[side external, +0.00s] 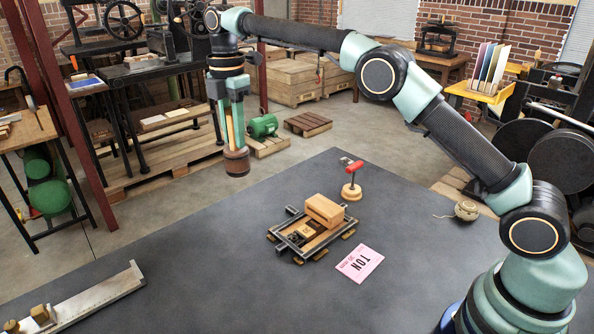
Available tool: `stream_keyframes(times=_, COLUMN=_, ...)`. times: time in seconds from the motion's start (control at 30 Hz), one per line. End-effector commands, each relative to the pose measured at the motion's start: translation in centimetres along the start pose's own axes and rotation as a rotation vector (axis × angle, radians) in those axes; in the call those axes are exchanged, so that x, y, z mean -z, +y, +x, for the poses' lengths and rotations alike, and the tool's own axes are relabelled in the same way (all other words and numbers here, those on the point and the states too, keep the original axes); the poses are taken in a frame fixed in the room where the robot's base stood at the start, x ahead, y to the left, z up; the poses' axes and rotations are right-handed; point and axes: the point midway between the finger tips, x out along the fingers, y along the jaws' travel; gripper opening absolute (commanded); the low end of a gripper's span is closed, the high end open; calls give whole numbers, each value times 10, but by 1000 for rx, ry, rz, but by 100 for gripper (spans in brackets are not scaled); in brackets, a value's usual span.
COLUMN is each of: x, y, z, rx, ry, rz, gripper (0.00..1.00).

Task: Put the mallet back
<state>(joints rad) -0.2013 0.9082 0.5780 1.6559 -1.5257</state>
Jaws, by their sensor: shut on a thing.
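The mallet hangs head down from my gripper (231,113), which points downward at the upper left of the side external view. The gripper is shut on the wooden handle (230,130), part of which shows between the teal fingers. The dark brown cylindrical head (236,163) sits just below the fingertips and looks upright. The mallet is raised, and in the picture it lies past the far left edge of the dark table (210,260). I cannot tell its exact height, and no clear holder for it can be made out.
On the table are a metal frame (283,238) with a wooden block (324,210), a red-handled tool (352,190), a pink card (360,263), a twine ball (466,210) and a long wooden-and-metal gauge (95,297). The left middle of the table is clear.

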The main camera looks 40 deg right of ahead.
Motion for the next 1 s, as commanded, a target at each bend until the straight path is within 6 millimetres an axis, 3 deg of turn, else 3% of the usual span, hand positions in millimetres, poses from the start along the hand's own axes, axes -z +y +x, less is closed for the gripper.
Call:
stream_keyframes(times=0.5, x=0, y=0, z=110, rx=1, ry=0, rz=0, gripper=0)
stream_keyframes(times=0.83, x=0, y=0, z=136, rx=-1, ry=0, rz=0, gripper=0)
stream_keyframes(times=1.0, x=0, y=0, z=161, rx=1, ry=0, rz=0, gripper=0)
